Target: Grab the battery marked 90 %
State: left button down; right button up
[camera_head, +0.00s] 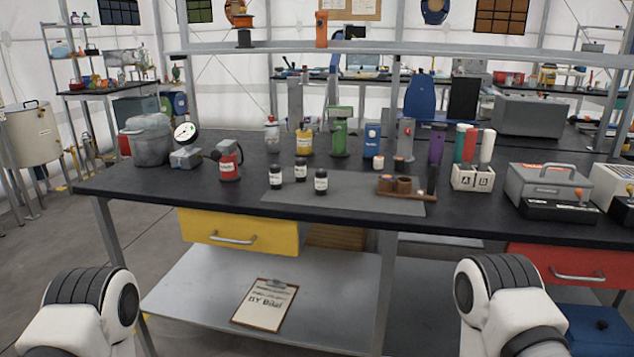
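No 90 % marking can be read from here, so I cannot tell which thing is the marked battery. Several small cylinders stand on the workbench (200,196). A black one with a white label (275,177) stands left on the grey mat (345,199), with another black one (320,182) to its right and a third black one (300,169) behind them. A white holder (473,178) marked A and B stands to the right, with green, red and white cylinders (487,146) upright at it. Neither gripper shows; only parts of my arms appear at the bottom.
A red labelled device (229,161), a gauge (186,134) and a grey bin (150,139) stand at the left. A grey case (548,185) stands farther right. A clipboard (265,304) lies on the lower shelf.

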aim_at(320, 174)
jog(key=i+l+z, duration=0.3)
jog(key=i+l, duration=0.4)
jog(key=l, duration=0.15)
